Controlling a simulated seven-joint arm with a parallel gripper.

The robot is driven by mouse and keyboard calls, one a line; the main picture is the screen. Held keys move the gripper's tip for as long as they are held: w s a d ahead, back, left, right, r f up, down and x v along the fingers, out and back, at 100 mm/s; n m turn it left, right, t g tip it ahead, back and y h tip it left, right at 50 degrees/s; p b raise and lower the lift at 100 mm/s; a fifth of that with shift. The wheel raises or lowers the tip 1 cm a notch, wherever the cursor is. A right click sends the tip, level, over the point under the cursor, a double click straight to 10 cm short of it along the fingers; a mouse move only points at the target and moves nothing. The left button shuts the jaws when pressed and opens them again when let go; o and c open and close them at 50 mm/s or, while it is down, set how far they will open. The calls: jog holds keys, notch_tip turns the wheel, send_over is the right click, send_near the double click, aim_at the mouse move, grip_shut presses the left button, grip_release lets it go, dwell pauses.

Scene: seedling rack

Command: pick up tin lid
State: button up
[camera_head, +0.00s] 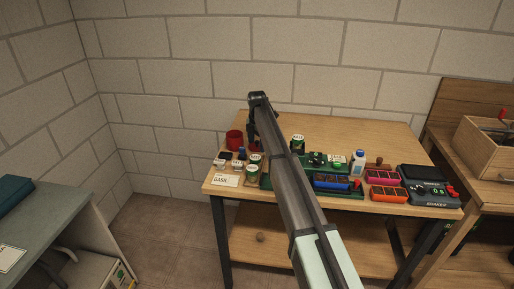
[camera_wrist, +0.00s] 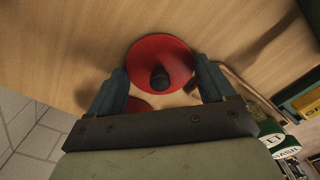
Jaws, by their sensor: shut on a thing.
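The tin lid (camera_wrist: 150,52) is a round red disc with a dark knob (camera_wrist: 160,78) at its middle, seen from above in the wrist view. My gripper (camera_wrist: 160,66) is shut on it, with one finger at each side of its rim. In the head view my gripper (camera_head: 253,142) is at the table's left back part, and a bit of red shows low beside it. I cannot tell whether the lid touches the table. A red tin (camera_head: 235,138) stands just left of my gripper.
Small labelled pots (camera_head: 253,172) and a white label card (camera_head: 226,180) stand near the front left. The table's back (camera_head: 340,127) is clear.

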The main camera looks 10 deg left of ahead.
jog(key=shift+r, duration=0.1)
notch_tip(320, 180, up, 9)
jog(key=shift+a+r, duration=0.1)
jog(key=s+a+r, duration=0.1)
jog(key=a+r, duration=0.4)
jog(key=a, duration=0.4)
notch_tip(320, 180, down, 7)
jog(key=shift+a, duration=0.3)
dwell(0.5)
jog(key=shift+s+f, duration=0.1)
dwell(2.2)
jog(key=o, duration=0.9)
jog(key=shift+c, duration=0.2)
